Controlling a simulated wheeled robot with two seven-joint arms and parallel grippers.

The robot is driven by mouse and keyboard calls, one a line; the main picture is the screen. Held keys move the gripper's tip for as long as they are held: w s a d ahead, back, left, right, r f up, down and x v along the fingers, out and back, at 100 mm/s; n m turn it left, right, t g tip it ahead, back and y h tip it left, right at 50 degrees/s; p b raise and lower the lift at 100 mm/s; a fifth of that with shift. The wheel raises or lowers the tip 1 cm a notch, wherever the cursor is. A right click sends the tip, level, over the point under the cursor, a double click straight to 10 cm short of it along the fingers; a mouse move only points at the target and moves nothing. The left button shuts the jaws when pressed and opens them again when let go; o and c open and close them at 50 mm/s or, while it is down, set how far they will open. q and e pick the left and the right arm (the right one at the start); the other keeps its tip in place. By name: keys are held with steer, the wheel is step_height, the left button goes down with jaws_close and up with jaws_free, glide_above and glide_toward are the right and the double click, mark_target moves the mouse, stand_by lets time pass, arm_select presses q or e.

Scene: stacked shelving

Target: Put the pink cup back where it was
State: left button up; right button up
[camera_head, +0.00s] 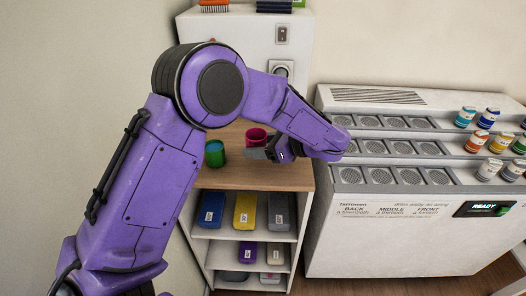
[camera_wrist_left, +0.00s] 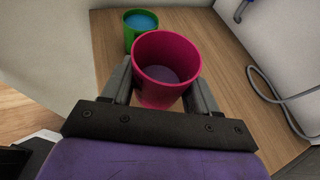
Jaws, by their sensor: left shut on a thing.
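The pink cup (camera_head: 256,137) is at the wooden top of the small shelf unit, upright, with its open rim facing up. In the left wrist view the pink cup (camera_wrist_left: 166,70) sits between the two fingers of my left gripper (camera_wrist_left: 160,88), which is shut on it. In the head view my left gripper (camera_head: 268,152) reaches it from the right. I cannot tell whether the cup's base touches the wood. A green cup (camera_head: 214,153) stands just left of it; in the left wrist view the green cup (camera_wrist_left: 141,28) holds something blue. My right gripper is not in view.
The wooden top (camera_head: 285,178) has free room in front of the cups. Shelves below hold several coloured cases (camera_head: 245,210). A white slotted dispenser (camera_head: 390,225) with several small cans (camera_head: 476,141) stands to the right. A cable (camera_wrist_left: 272,95) lies on the wood at right in the wrist view.

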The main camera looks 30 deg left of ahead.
mark_target(262, 163)
arm_select(q)
steer(key=f, duration=0.1)
steer(key=w+f, duration=0.1)
steer(key=f, duration=0.2)
steer(key=shift+w+d+f+p, duration=0.1)
steer(key=shift+w+f+p, duration=0.05)
steer(key=shift+w+p, duration=0.15)
steer(key=shift+f, duration=0.3)
steer(key=shift+f, duration=0.2)
steer(key=o, duration=1.1)
steer(key=shift+r, duration=0.1)
